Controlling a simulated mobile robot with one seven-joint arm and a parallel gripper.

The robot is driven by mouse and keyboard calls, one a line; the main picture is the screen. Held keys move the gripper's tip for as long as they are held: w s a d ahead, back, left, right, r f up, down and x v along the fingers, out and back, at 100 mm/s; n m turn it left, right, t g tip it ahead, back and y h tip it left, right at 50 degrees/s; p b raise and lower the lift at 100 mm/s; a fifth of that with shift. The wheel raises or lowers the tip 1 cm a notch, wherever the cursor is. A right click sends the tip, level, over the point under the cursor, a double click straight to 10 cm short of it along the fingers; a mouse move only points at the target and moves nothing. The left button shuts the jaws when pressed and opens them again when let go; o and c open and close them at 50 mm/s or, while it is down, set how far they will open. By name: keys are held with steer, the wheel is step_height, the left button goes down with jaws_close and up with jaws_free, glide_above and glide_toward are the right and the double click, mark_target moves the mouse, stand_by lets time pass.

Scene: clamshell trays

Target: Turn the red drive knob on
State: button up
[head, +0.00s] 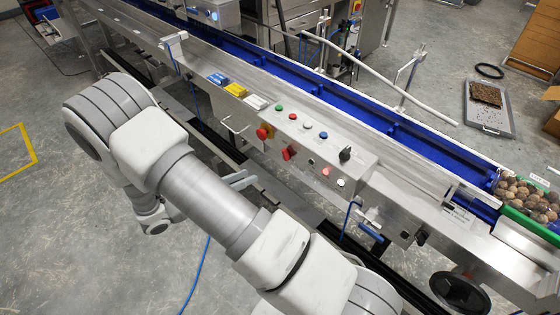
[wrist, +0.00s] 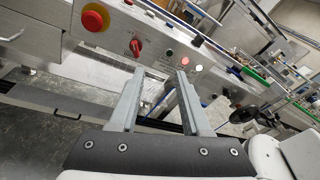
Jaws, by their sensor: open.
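The red drive knob (head: 288,152) is a small red turn-knob on the sloped front of the steel control panel. In the wrist view the red knob (wrist: 136,46) is just beyond the tip of my left finger, left of the middle of the jaws. My gripper (wrist: 161,74) is open and empty, with a clear gap between its two fingers. It appears apart from the knob and in front of the panel. In the head view my arm hides most of the gripper; pale fingers show below and left of the knob. The knob's exact angle is hard to read.
A red mushroom button on yellow (wrist: 94,18) sits left of the knob. A black knob (head: 345,154) is further right. A blue conveyor (head: 400,130) runs behind the panel.

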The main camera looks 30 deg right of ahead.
step_height(320, 180, down, 6)
steer(key=a+r+n+t, duration=0.1)
steer(key=a+n+t, duration=0.1)
steer(key=n+t, duration=0.15)
steer(key=b, duration=0.3)
glide_toward(287, 154)
steer(key=x, duration=0.8)
steer(key=shift+w+f+n+h, duration=0.2)
steer(key=shift+f+n+h, duration=0.15)
steer(key=shift+f+h, duration=0.05)
jaws_close()
